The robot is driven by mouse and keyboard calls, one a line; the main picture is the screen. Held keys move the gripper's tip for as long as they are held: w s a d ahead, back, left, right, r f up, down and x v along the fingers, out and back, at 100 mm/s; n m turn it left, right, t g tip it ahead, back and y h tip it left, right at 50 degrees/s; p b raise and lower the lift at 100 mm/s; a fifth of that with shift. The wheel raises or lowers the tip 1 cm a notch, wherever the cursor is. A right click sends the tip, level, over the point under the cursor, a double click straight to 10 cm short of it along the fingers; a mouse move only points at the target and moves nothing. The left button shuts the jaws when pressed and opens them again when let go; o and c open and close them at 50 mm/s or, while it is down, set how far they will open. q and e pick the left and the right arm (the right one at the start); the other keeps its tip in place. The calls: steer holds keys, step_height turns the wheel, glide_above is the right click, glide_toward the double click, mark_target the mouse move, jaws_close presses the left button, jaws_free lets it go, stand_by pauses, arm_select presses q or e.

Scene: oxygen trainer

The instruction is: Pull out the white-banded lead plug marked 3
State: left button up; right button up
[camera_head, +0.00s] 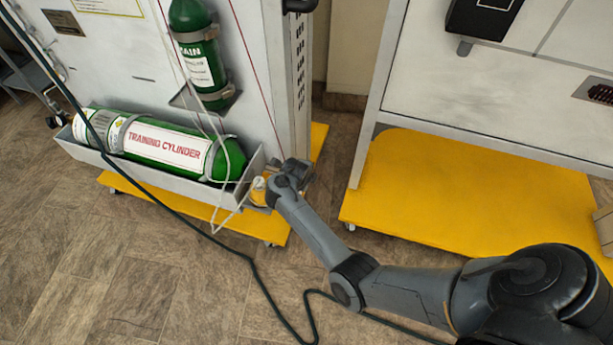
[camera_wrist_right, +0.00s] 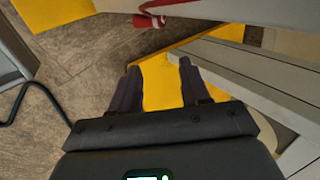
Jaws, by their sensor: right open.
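My right gripper (camera_wrist_right: 158,78) is open, with its two dark fingers apart and nothing between them in the right wrist view. In the head view, the right gripper (camera_head: 298,172) is by the lower corner of the white cabinet, partly hidden by its own wrist. A small red piece with a white band (camera_wrist_right: 150,21) shows at the top of the right wrist view, beyond the fingertips and apart from them. I cannot tell whether it is the lead plug, and no number 3 is readable. My left gripper is not in view.
A green training cylinder (camera_head: 165,143) lies in a grey tray (camera_head: 232,195) on the cabinet (camera_head: 262,70). A yellow item (camera_head: 258,191) sits beside my right wrist. A second cabinet (camera_head: 450,90) stands over a yellow base (camera_head: 440,195). A dark cable (camera_head: 262,285) crosses the floor.

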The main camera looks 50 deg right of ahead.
steer(key=shift+r, duration=0.15)
steer(key=s+a+r+n+t+y+p, duration=0.1)
steer(key=s+a+r+n+t+p, duration=0.15)
steer(key=r+n+p, duration=0.55)
steer(key=s+a+r+n+t+y+p, duration=0.1)
steer(key=s+a+r+n+p, duration=0.35)
steer(key=r+p, duration=0.65)
steer(key=s+a+r+n+g+y+p, duration=0.1)
steer(key=s+a+r+n+y+p, duration=0.1)
steer(key=s+a+r+n+p, duration=0.5)
steer(key=s+a+r+n+g+y+p, duration=0.2)
steer(key=s+a+r+n+p, duration=0.1)
steer(key=s+a+r+n, duration=0.8)
step_height(320, 180, up, 37)
steer(key=s+d+n+p, duration=0.2)
steer(key=p, duration=3.4)
steer(key=shift+d+n, duration=0.25)
steer(key=shift+n, duration=0.1)
